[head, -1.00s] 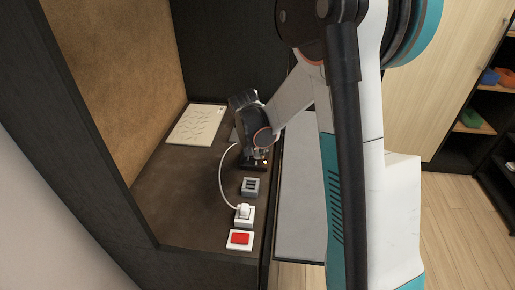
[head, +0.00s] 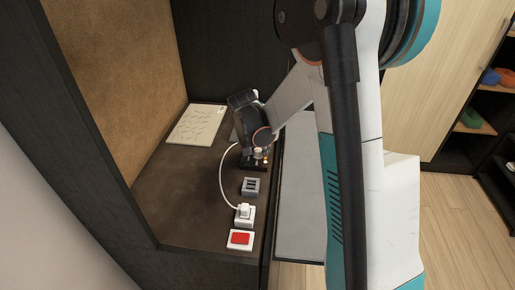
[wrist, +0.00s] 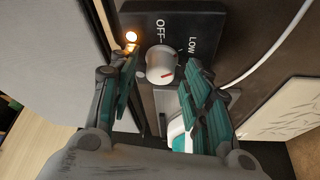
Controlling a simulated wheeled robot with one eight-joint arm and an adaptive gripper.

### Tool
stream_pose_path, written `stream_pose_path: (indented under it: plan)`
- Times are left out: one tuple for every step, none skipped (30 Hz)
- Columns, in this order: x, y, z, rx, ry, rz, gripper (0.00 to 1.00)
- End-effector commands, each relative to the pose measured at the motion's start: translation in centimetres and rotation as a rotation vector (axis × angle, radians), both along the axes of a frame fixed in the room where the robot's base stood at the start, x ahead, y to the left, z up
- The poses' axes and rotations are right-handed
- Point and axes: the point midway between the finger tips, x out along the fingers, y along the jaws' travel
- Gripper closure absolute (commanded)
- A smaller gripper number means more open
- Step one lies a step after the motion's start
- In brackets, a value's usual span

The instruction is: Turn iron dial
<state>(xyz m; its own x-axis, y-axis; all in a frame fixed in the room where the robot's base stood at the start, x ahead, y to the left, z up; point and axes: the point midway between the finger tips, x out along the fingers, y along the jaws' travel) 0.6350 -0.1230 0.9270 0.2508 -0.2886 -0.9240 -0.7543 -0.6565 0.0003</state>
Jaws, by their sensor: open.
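A small lamp (wrist: 131,36) glows orange beside the dial. My gripper (wrist: 158,78) is open, with one teal-padded finger on each side of the dial; I cannot tell whether either touches it. In the head view my gripper (head: 257,148) hangs over the panel and hides most of it.
A white cord (head: 221,175) runs to a white plug (head: 244,213). A grey socket block (head: 250,186) and a red switch (head: 240,239) stand along the counter's front edge. A patterned board (head: 197,125) lies behind. A dark side wall (head: 90,130) bounds the left.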

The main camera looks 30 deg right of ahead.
Motion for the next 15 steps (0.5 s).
stream_pose_path:
  plan:
    - [0.0, 0.0, 0.1, 0.0, 0.0, 0.0, 0.56]
    - [0.0, 0.0, 0.2, 0.0, 0.0, 0.0, 0.56]
    - [-0.1, 0.1, 0.4, 0.0, 0.0, 0.0, 0.56]
    - [-0.2, 0.2, 0.6, 0.0, 0.0, 0.001, 0.56]
    - [-0.2, 0.3, 0.8, 0.0, 0.0, 0.001, 0.56]
    - [-0.3, 0.4, 1.2, 0.0, 0.0, 0.001, 0.56]
    - [-0.4, 0.5, 1.6, -0.001, 0.001, 0.002, 0.56]
    - [-0.6, 0.7, 2.0, -0.001, 0.001, 0.002, 0.56]
    - [-0.7, 0.9, 2.6, -0.001, 0.001, 0.002, 0.56]
    - [-0.9, 1.0, 3.1, -0.001, 0.001, 0.002, 0.56]
    - [-1.0, 1.2, 3.7, -0.001, 0.001, 0.002, 0.56]
    - [-1.2, 1.4, 4.4, 0.0, 0.0, 0.001, 0.56]
    - [-1.4, 1.6, 4.9, 0.0, 0.0, 0.001, 0.56]
    - [-1.5, 1.7, 5.5, 0.0, 0.0, 0.001, 0.56]
    - [-1.7, 1.9, 6.2, 0.0, 0.0, 0.001, 0.56]
